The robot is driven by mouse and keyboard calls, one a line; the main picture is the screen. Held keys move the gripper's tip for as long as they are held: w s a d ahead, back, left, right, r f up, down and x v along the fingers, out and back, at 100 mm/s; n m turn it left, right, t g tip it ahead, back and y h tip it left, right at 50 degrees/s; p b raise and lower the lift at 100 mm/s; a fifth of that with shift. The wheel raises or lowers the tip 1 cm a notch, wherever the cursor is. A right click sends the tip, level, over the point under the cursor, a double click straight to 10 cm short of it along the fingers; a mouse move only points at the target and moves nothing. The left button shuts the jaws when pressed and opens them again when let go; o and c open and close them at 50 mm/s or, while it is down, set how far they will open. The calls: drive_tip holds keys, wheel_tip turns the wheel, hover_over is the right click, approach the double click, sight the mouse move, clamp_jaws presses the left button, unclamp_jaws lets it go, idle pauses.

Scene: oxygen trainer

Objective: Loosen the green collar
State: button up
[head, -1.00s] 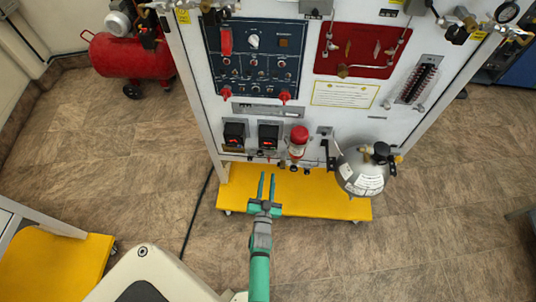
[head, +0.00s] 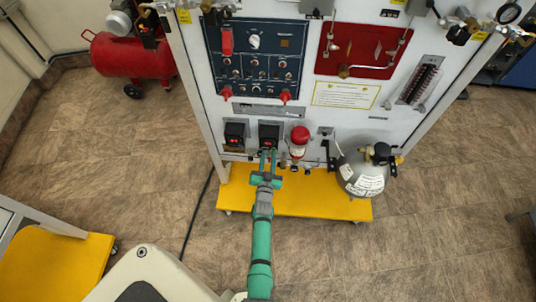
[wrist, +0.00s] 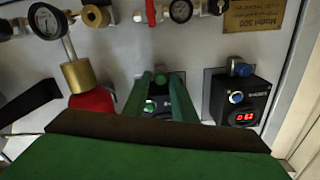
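The green collar (wrist: 161,78) is a small green fitting on the edge of a black box; in the wrist view it shows between my fingertips. The box's dark front (wrist: 160,113) is partly hidden behind my fingers. In the head view this black box (head: 269,132) is the right one of two on the panel's lower part, and its collar cannot be made out. My gripper (head: 267,153) reaches up to the box's lower edge. Its two green fingers are apart, one on each side of the collar. I cannot tell whether they touch it.
A similar box with a blue collar (wrist: 241,69) stands close beside. A red-capped cylinder (head: 299,137) is to the right in the head view, then a grey tank (head: 361,172). A yellow base (head: 320,200) lies below. The open floor is clear.

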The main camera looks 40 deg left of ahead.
idle(0.3)
drive_tip(key=shift+a, duration=0.1)
clamp_jaws()
drive_tip(key=n, duration=0.4)
drive_tip(key=shift+w+n, duration=0.1)
drive_tip(key=shift+n, duration=0.2)
drive_tip(key=shift+w, duration=0.1)
unclamp_jaws()
